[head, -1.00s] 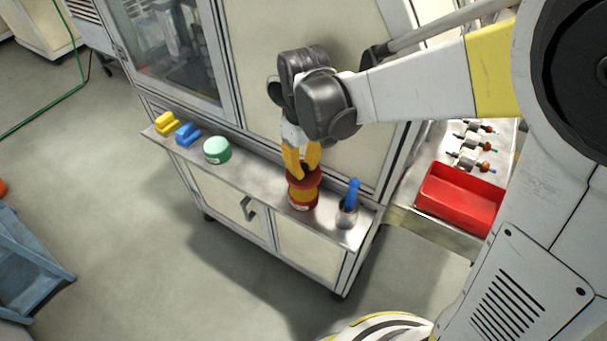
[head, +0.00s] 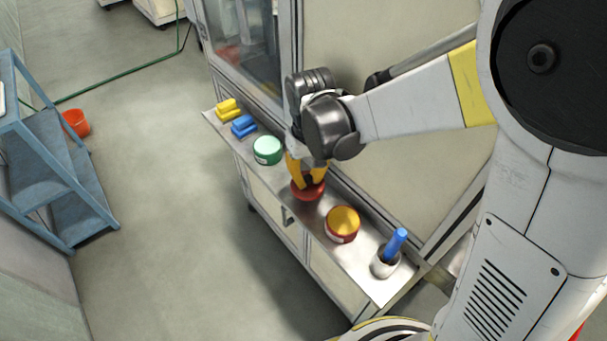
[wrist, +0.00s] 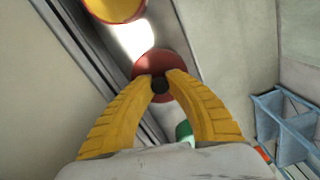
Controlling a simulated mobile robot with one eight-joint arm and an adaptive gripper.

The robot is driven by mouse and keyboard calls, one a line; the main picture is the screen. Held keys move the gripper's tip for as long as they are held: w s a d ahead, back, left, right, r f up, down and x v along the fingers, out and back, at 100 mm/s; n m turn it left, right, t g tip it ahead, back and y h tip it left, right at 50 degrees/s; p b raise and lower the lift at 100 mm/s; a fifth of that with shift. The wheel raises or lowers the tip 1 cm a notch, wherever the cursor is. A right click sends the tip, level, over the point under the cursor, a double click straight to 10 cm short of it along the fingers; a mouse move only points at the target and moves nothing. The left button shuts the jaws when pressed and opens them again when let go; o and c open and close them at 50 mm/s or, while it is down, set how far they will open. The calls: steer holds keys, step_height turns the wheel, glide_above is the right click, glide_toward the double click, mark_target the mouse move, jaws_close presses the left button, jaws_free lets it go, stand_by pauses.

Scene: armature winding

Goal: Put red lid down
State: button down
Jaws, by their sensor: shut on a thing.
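My gripper (head: 307,180) has yellow fingers shut on the dark knob of the red lid (head: 304,194). The red lid is over the metal shelf (head: 281,192), between the green-lidded container (head: 267,150) and the open red jar (head: 342,223). In the wrist view the lid (wrist: 150,64) shows between and beyond the fingertips (wrist: 160,84). I cannot tell whether the lid touches the shelf. The jar stands uncovered, with yellow-orange contents showing, and its edge also shows at the top of the wrist view (wrist: 118,8).
The cabinet wall (head: 375,100) rises behind the shelf. A blue rack (head: 60,190) and an orange bucket (head: 76,123) stand at left.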

mark_target(308, 190)
steer(key=shift+f+b, duration=0.55)
steer(key=shift+f, duration=1.7)
steer(key=shift+f, duration=0.25)
steer(key=c, duration=1.4)
jaws_free()
steer(key=shift+r, duration=0.1)
steer(key=shift+r, duration=0.1)
step_height(308, 190, up, 12)
steer(key=p, duration=0.3)
steer(key=shift+r, duration=0.1)
steer(key=shift+s, duration=0.1)
